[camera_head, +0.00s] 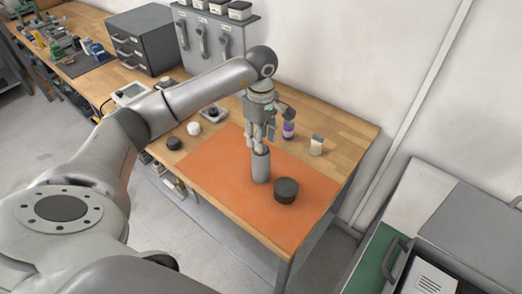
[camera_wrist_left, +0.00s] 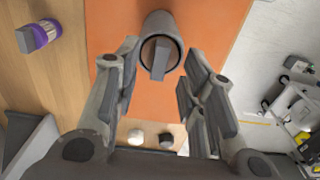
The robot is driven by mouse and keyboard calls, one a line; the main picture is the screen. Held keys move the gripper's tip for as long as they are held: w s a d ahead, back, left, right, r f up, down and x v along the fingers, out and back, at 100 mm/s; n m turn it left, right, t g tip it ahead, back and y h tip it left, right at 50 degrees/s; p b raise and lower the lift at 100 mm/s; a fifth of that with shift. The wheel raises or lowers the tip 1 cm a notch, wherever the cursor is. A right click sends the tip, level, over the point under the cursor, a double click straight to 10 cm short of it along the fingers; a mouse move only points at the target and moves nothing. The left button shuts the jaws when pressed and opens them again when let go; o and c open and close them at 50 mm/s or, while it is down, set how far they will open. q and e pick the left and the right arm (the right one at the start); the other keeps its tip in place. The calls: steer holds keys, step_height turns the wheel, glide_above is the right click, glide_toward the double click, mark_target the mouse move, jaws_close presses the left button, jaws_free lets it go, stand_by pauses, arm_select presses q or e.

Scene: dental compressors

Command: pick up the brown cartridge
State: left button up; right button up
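My left gripper (camera_head: 260,140) is above the orange mat, pointing down at a grey upright cylinder (camera_head: 261,168). In the left wrist view the left gripper (camera_wrist_left: 161,75) is open, its fingers wide apart. The cylinder (camera_wrist_left: 148,32) shows there ahead of the fingers, with a dark round rim and a flat grey tab across its top. The fingers are not closed on it. A short dark round piece (camera_head: 286,190) lies on the mat, right of the cylinder. My right gripper is not in view.
The orange mat (camera_head: 222,172) covers the near part of the wooden bench. A white round piece (camera_head: 194,129) and a black one (camera_head: 174,143) sit left of the mat.

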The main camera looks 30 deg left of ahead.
arm_select(q)
steer(key=shift+f, duration=1.15)
jaws_close()
steer(key=shift+r, duration=0.1)
